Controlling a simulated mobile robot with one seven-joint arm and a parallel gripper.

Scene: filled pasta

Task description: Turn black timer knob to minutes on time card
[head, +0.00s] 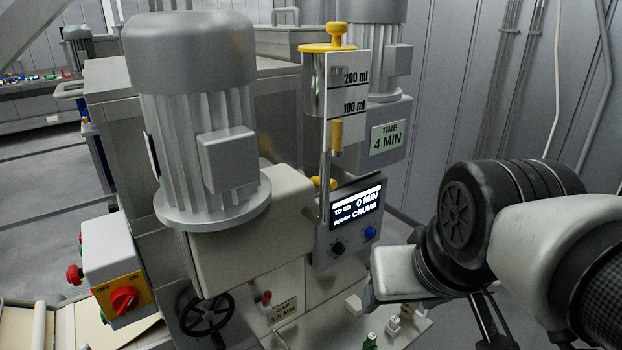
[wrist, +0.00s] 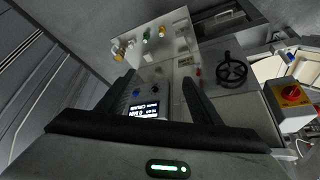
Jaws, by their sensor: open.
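The black timer knob (head: 338,248) is on the grey control panel, below the lit display (head: 357,208) reading "TO GO 0 MIN" and "CRUMB". A blue button (head: 370,232) sits to its right. The time card (head: 388,137) reads "TIME 4 MIN". In the wrist view the scene is upside down; the display (wrist: 143,110) and the blue button (wrist: 137,91) lie between the finger lines. My gripper (wrist: 157,78) is open and empty, facing the panel, apart from the knob. In the head view it is right of and below the panel, its fingers mostly hidden.
A dosing cylinder (head: 340,90) with yellow fittings rises above the panel. A large grey motor (head: 205,110) stands to the left. A black handwheel (head: 207,312), a red switch (head: 124,299) and a gap card (head: 283,310) are lower left. Small pegs stand below the panel.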

